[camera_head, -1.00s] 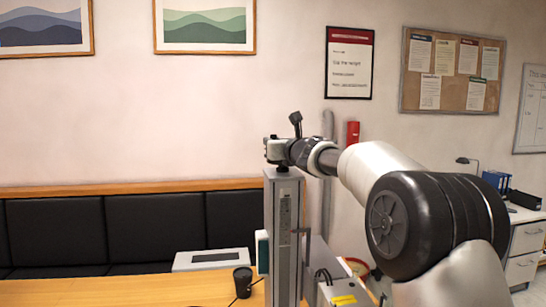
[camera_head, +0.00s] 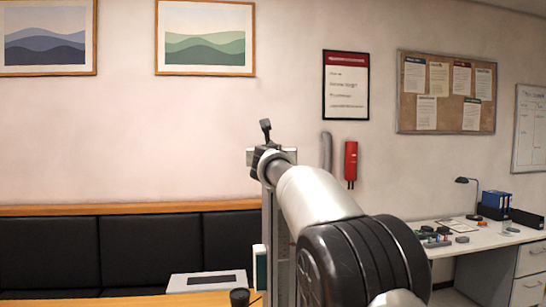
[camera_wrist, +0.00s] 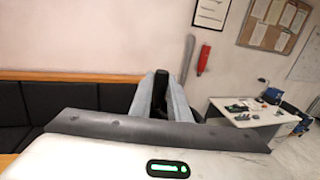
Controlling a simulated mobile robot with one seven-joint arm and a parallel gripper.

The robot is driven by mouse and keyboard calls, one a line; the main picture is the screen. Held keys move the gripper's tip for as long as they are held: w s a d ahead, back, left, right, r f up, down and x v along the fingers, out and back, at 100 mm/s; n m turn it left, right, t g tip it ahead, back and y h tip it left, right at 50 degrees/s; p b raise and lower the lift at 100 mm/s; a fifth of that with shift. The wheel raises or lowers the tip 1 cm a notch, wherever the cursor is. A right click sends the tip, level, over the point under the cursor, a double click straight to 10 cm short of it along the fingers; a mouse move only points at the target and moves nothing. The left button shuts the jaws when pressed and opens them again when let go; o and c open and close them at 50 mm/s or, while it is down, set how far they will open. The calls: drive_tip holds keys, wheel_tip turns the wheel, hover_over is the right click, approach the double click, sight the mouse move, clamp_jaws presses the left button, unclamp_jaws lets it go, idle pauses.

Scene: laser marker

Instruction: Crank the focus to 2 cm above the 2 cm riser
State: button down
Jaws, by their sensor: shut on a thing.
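The grey upright column (camera_head: 268,235) of the laser marker stands in the middle of the head view, partly hidden behind my arm. My gripper (camera_head: 258,157) is at the column's top. In the wrist view my gripper (camera_wrist: 164,88) has its two grey fingers closed on an upright dark piece (camera_wrist: 162,92), which looks like the crank's knob. The marker's head, the riser and the focus height do not show, and the column's scale cannot be read.
A white box (camera_head: 182,284) and a dark cup (camera_head: 239,298) are on the wooden table at the bottom. A black padded bench (camera_head: 150,250) runs along the wall behind.

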drive_tip(key=m+h+p, duration=0.1)
drive_tip(key=h+p, duration=0.1)
drive_tip(key=h, duration=0.1)
drive_tip(key=shift+w+r+m, duration=0.2)
drive_tip(key=shift+r+m, duration=0.15)
drive_tip(key=shift+m, duration=0.05)
drive_tip(key=h+p, duration=0.1)
drive_tip(key=m+h+p, duration=0.1)
drive_tip(key=p, duration=0.1)
drive_tip(key=h+p, duration=0.1)
drive_tip(key=shift+w+d+r+m+g, duration=0.2)
drive_tip(key=shift+d+m+g, duration=0.1)
drive_tip(key=shift+m, duration=0.1)
drive_tip(key=h+p, duration=0.1)
drive_tip(key=m+g+h+p, duration=0.1)
drive_tip(key=m+h+p, duration=0.1)
drive_tip(key=shift+d+f+p, duration=0.35)
drive_tip(key=shift+f, duration=0.05)
drive_tip(key=shift+d+f+m+g+h+p, duration=0.15)
drive_tip(key=shift+m+g+h+p, duration=0.45)
drive_tip(key=shift+h+p, duration=0.2)
drive_tip(key=c, duration=1.7)
unclamp_jaws()
drive_tip(key=shift+w+d, duration=0.1)
drive_tip(key=shift+o, duration=0.2)
